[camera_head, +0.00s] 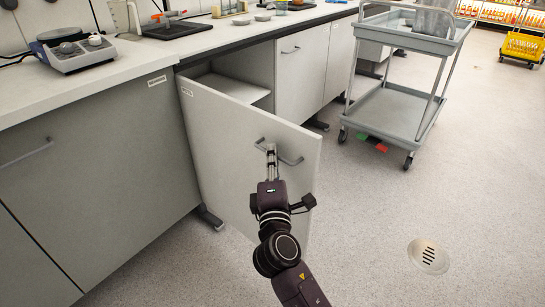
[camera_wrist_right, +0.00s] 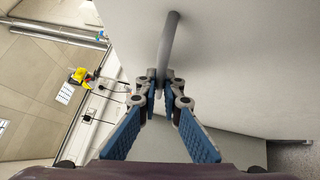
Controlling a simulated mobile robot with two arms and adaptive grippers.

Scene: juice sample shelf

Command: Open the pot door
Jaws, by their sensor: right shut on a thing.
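The cabinet door (camera_head: 232,140) is a light panel that stands partly open, swung out from the counter front, with a shelf (camera_head: 226,88) showing behind it. A grey bar handle (camera_head: 290,160) is on its outer face near the free edge. My right gripper (camera_head: 271,150) is shut on the door handle, its arm coming up from the bottom. In the right wrist view the grey handle (camera_wrist_right: 168,45) runs up from between the fingertips (camera_wrist_right: 161,82), against the pale door face (camera_wrist_right: 240,60). My left gripper is not in view.
A grey trolley (camera_head: 400,112) stands on the floor to the right of the open door. Other cabinets (camera_head: 90,170) flank the opening under the white counter (camera_head: 90,75). The floor in front is clear, with a round drain (camera_head: 428,256) at the right.

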